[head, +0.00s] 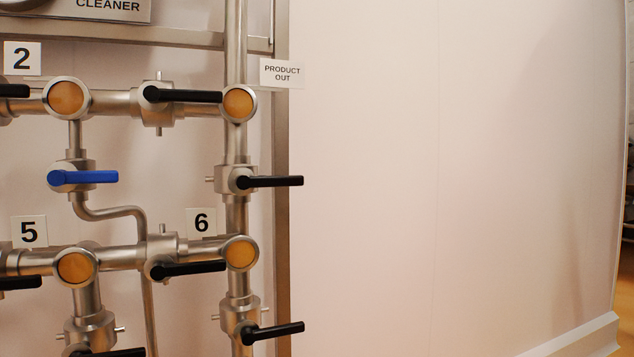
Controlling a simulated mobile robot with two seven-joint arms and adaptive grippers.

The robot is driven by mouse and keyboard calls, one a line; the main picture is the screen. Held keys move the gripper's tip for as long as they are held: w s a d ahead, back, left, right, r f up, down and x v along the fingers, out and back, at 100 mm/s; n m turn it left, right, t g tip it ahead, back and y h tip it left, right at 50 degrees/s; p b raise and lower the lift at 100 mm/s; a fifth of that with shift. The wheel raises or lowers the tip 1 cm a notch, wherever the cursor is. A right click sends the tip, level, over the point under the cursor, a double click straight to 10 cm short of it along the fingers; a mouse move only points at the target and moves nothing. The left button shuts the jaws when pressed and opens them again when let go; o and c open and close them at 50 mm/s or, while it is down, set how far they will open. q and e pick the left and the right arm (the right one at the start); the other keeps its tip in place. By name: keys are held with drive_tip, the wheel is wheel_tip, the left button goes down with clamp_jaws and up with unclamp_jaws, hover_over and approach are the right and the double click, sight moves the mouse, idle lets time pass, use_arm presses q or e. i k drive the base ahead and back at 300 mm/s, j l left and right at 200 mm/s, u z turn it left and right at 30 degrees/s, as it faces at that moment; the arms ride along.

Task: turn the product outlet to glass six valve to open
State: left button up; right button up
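The "PRODUCT OUT" label (282,73) is beside the vertical steel pipe at the upper right of the pipework. The round amber glass six (240,252) is lower on the same pipe, with the "6" label (202,223) up and to its left. Between the upper pipe junction and glass six is a valve (240,181) with a black lever handle (272,181). The handle points right, horizontal, across the vertical pipe. Neither of my grippers is in view.
Other black levers sit close by, one left of glass six (188,270), one below it (272,331), one above left (183,95). A blue lever (84,177) is further left. A vertical frame post (282,220) stands behind the handle tips. The wall right is bare.

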sight(243, 181)
drive_tip(key=k+l, duration=0.1)
drive_tip(key=l, duration=1.75)
drive_tip(key=k+z, duration=0.05)
